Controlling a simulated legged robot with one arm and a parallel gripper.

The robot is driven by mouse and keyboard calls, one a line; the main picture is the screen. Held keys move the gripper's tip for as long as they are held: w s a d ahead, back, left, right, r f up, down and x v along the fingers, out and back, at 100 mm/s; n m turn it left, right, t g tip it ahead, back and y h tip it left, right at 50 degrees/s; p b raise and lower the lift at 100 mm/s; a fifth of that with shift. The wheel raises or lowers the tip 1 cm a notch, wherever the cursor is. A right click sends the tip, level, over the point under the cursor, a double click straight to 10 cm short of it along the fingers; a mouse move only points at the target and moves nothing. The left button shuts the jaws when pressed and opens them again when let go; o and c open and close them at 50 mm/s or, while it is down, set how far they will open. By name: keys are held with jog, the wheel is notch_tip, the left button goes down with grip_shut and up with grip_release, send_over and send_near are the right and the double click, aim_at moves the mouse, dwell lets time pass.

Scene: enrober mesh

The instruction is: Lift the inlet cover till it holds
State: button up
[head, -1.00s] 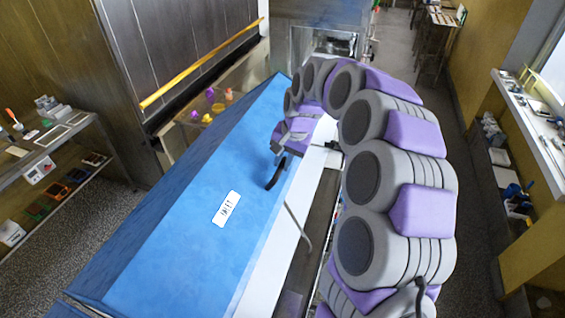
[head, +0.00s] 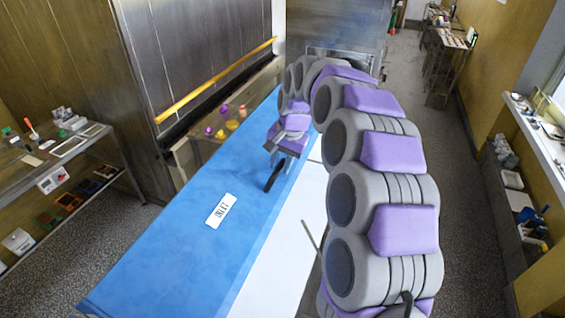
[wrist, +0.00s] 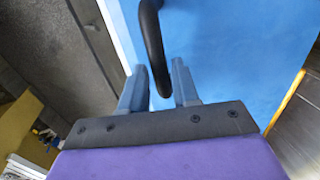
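The inlet cover (head: 180,255) is a long blue panel in the head view, with a white label (head: 221,210) reading INLET. A white strip (head: 280,255) runs along its right side. A black curved handle (head: 274,178) stands on the cover; in the wrist view the handle (wrist: 152,40) comes down between the two fingers. My gripper (wrist: 160,82) is at the handle, its grey-blue fingers close on either side of the bar with little gap. In the head view my gripper (head: 283,142) is above the cover, and its fingertips are hard to see.
A steel wall with a yellow rail (head: 215,80) stands to the left of the cover. Shelves (head: 70,170) with small items are at far left. A thin grey rod (head: 312,240) shows beside my arm. Open floor (head: 420,110) lies to the right.

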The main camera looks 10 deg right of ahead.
jog(key=shift+o, duration=1.1)
jog(key=shift+s, duration=0.1)
jog(key=shift+d, duration=0.1)
jog(key=shift+d+r, duration=0.1)
jog(key=shift+r, duration=0.25)
jog(key=v, duration=1.6)
jog(key=shift+r, duration=0.35)
jog(key=shift+f, duration=0.1)
